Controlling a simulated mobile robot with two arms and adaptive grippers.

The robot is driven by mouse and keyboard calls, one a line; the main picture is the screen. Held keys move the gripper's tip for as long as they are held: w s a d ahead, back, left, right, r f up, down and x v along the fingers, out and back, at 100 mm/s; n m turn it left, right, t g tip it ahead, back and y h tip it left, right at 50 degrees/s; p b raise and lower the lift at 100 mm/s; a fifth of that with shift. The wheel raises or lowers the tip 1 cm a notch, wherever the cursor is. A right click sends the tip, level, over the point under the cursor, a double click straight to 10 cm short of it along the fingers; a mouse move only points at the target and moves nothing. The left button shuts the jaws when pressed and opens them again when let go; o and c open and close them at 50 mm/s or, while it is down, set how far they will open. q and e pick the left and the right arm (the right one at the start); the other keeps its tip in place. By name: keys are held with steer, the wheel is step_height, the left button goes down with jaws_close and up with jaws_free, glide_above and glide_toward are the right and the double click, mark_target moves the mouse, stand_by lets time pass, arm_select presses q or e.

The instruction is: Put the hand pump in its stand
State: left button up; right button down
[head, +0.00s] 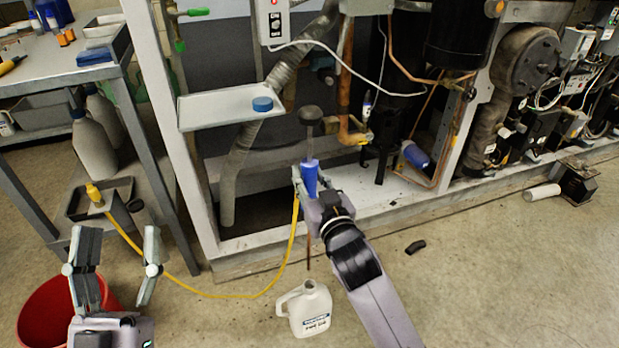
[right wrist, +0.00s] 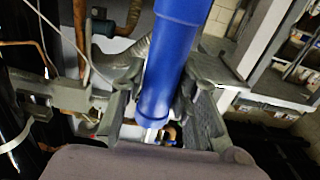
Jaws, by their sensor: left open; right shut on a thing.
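The hand pump (head: 310,177) has a blue barrel and a dark knob handle on a rod above it. It is upright in my right gripper (head: 312,187), in front of the rack. In the right wrist view, the blue barrel (right wrist: 170,70) lies between the two fingers of my right gripper (right wrist: 165,100). A thin copper-coloured tube hangs below, above a white jug (head: 309,310) on the floor. My left gripper (head: 120,248) is open and empty at lower left. A dark tray (head: 118,186) on the lower cart shelf holds a yellow fitting; I cannot tell if this is the stand.
A yellow hose (head: 230,296) loops from the yellow fitting up to near my right gripper. A red bucket (head: 45,315) stands near my left gripper. A white shelf (head: 205,108) with a blue cap juts from the rack. Floor at right is mostly clear.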

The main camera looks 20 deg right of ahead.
steer(key=shift+r, duration=0.5)
steer(key=r+p, duration=0.2)
steer(key=shift+p, duration=0.3)
arm_select(q)
steer(key=w+f+g+y, duration=0.2)
steer(key=w+f+g, duration=0.1)
steer(key=f+g, duration=0.4)
steer(key=shift+w+a+f+y, duration=0.15)
steer(key=shift+a+f+y, duration=0.15)
steer(key=shift+f, duration=1.55)
